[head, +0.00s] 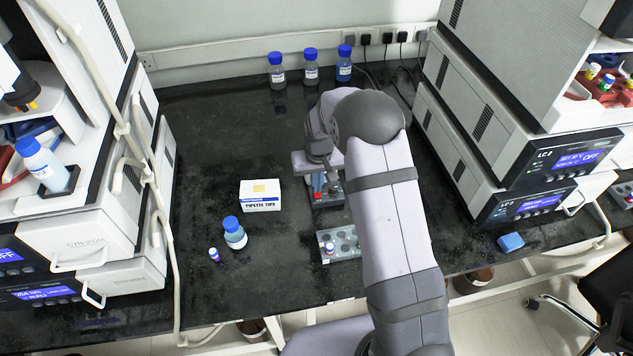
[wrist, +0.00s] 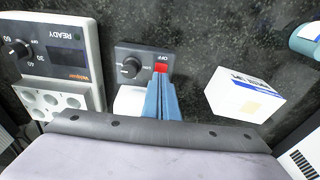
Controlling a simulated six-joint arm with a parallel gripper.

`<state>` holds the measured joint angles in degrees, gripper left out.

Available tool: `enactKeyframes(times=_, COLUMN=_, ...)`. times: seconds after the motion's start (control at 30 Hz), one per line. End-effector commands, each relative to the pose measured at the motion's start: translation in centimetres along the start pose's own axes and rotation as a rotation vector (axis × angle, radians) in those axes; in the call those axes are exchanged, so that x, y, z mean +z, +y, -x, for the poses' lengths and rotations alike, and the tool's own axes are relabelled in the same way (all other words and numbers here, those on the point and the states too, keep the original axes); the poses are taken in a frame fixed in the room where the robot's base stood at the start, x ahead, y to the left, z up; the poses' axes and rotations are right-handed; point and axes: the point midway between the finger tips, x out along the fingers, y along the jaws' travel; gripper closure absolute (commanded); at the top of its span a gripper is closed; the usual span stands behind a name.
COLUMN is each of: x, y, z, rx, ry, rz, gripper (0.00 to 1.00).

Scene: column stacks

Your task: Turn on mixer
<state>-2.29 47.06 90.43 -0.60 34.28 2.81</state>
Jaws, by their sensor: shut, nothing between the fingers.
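The mixer (wrist: 132,67) is a small device with a dark front panel, a round knob and a red switch (wrist: 161,68) beside the word OFF. Its dark front also shows in the head view (head: 328,202), partly under my arm. My gripper (wrist: 161,78) has blue fingers closed together with nothing between them. Its tips are at the red switch in the wrist view and partly cover it. I cannot tell whether they touch it. In the head view my gripper (head: 318,183) is over the mixer, pointing down.
A heating block (wrist: 60,62) with a READY display is beside the mixer; its wells (head: 342,240) show nearer in the head view. A pipette tips box (head: 260,196) and a blue-capped bottle (head: 235,234) stand left. Instrument stacks flank the black bench (head: 215,130).

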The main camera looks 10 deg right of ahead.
Motion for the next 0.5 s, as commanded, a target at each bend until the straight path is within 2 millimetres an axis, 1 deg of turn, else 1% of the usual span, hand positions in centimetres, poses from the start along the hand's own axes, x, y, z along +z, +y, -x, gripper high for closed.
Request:
enactKeyframes(times=0.03, x=1.36, y=0.03, z=-0.65, rx=0.001, ry=-0.031, rz=0.0, gripper=1.0)
enactKeyframes(times=0.1, x=1.63, y=0.02, z=-0.62, rx=0.001, ry=-0.032, rz=0.0, gripper=1.0)
enactKeyframes(times=0.5, x=1.92, y=0.01, z=-0.61, rx=0.001, ry=-0.032, rz=0.001, gripper=1.0)
